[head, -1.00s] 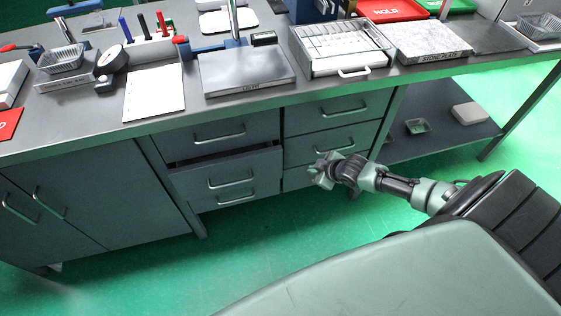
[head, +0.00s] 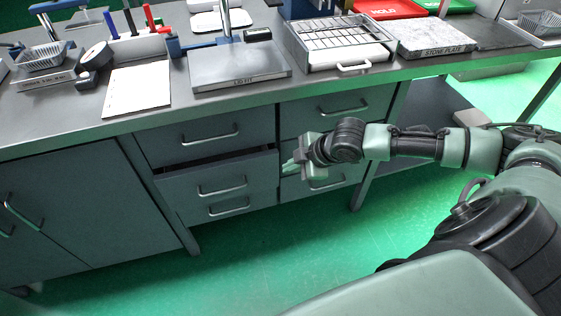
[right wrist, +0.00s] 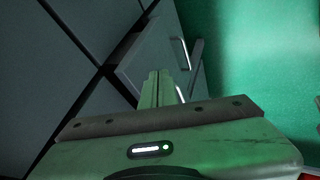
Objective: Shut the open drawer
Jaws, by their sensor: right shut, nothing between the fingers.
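The open drawer (head: 255,178) is the middle one in the left column under the bench. It stands out a little, with a dark gap above its front, and has a bar handle (head: 222,191). My right gripper (head: 287,168) is shut and empty, close by the right edge of that drawer front. I cannot tell whether it touches. In the right wrist view, the closed fingers (right wrist: 158,88) point toward a protruding drawer front (right wrist: 150,55) with a bar handle beside it. My left gripper is not in view.
Closed drawers surround it, including the top left drawer (head: 190,138) and top right drawer (head: 335,110). A cupboard (head: 80,200) is at left. The bench top (head: 130,125) carries a metal plate (head: 240,68), a rack tray (head: 340,45) and a stone plate (head: 435,38). Green floor is clear in front.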

